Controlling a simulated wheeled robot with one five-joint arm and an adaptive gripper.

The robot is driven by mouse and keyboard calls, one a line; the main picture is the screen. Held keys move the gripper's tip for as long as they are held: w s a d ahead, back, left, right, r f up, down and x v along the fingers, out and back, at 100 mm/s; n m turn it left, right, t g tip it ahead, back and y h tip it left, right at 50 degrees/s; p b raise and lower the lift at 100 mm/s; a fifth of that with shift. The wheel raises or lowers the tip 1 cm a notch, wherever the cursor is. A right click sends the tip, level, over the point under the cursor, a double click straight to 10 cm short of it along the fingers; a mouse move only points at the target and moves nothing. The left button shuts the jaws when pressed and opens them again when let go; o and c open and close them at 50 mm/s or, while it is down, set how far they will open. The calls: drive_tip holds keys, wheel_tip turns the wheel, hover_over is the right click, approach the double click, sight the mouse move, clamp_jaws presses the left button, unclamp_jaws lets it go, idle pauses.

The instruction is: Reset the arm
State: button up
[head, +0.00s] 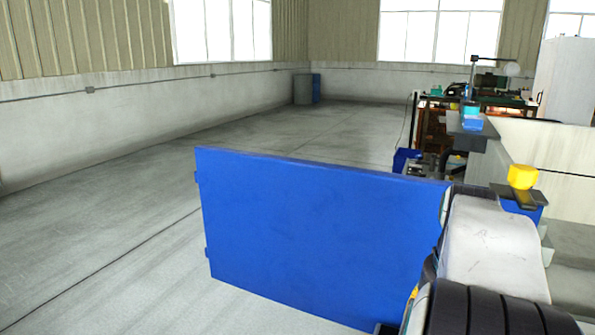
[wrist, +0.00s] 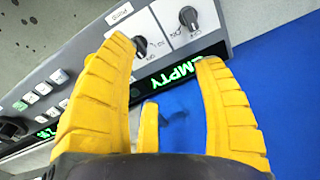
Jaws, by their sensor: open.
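My gripper (wrist: 164,50) shows in the wrist view with its yellow ribbed fingers spread apart and nothing between them. Its fingers are in front of a grey control panel (wrist: 230,47) with dark rotary knobs, small buttons with green marks and a dark display strip reading "EMPTY" in green. I cannot tell whether the fingers touch the panel. A flat blue surface (wrist: 285,75) lies to the right of the panel. In the head view, part of my arm (head: 495,245), white with black ribbed bands, shows at the lower right; the fingers cannot be made out there.
A large blue panel (head: 320,225) stands at the centre of the head view, beside my arm. A yellow block (head: 522,177) sits on a dark ledge to the right. A cluttered bench (head: 478,97) stands farther back. The grey floor (head: 110,220) at left is clear.

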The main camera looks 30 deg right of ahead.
drive_tip(key=w+a+f+n+t, duration=0.1)
drive_tip(key=a+f+n, duration=0.3)
drive_tip(key=a+n, duration=0.55)
drive_tip(key=w+a+f+n+t, duration=0.1)
drive_tip(key=a+f+n, duration=0.3)
drive_tip(key=a, duration=1)
wheel_tip(320, 180, up, 15)
drive_tip(key=t+p, duration=0.1)
drive_tip(key=p, duration=1.2)
drive_tip(key=shift+s+y, duration=0.2)
drive_tip(key=shift+y, duration=0.1)
